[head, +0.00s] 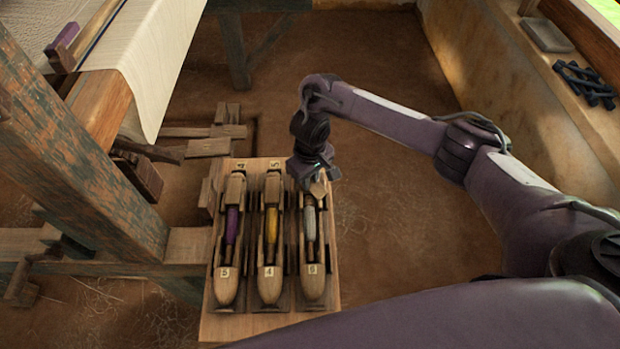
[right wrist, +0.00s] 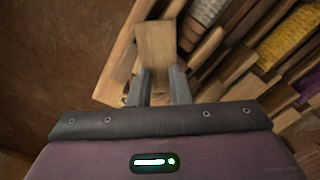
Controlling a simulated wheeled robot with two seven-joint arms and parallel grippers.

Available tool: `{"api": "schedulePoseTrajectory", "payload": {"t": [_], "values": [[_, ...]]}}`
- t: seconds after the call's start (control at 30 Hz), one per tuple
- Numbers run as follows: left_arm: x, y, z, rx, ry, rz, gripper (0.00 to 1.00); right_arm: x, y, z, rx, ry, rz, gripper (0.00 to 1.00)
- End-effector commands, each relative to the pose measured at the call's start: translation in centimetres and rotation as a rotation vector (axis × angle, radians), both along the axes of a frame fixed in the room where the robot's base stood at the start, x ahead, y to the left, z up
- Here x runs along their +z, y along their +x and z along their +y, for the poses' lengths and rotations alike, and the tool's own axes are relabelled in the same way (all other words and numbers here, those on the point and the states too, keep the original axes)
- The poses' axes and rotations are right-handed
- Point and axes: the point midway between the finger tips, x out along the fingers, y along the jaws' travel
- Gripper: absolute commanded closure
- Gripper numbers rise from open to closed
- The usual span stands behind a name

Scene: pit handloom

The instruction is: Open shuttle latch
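Three wooden shuttles lie side by side on a board. The left shuttle (head: 228,285) holds a purple bobbin, the middle shuttle (head: 269,287) a yellow one, and the right shuttle (head: 312,285) a pale grey one. My right gripper (head: 317,178) is over the far end of the right shuttle. A wooden latch piece (head: 319,188) shows right at its fingers. In the right wrist view, the fingers (right wrist: 163,84) stand a little apart, with the wooden block (right wrist: 155,45) at their tips; whether they grip it cannot be told. My left gripper is out of view.
The wooden board (head: 212,325) carries number tags by the shuttles. The loom's thick post (head: 70,150) and cloth (head: 150,50) stand to the left. A ledge at the upper right holds dark parts (head: 585,82). Bare earth floor (head: 400,230) lies right of the board.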

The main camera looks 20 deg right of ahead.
Motion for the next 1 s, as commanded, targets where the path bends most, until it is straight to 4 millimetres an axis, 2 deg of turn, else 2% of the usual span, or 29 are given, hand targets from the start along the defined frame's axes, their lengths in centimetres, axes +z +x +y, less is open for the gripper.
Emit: {"api": "schedulePoseTrajectory", "payload": {"t": [0.03, 0.13, 0.17, 0.6, 1.0], "values": [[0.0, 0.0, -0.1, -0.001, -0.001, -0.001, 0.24, 0.0, 0.0, 0.0, 0.000, 0.000, 0.000, 0.86], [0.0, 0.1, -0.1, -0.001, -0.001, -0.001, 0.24, 0.0, 0.0, 0.0, 0.000, 0.000, 0.000, 0.99], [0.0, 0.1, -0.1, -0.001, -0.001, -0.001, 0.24, 0.0, 0.0, 0.0, 0.000, 0.000, 0.000, 1.00], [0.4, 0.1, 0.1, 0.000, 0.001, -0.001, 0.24, 0.1, 0.0, 0.0, 0.053, 0.000, 0.000, 1.00], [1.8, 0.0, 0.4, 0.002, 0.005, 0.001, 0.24, 0.2, 0.0, 0.1, 0.355, 0.001, 0.001, 1.00]]}}
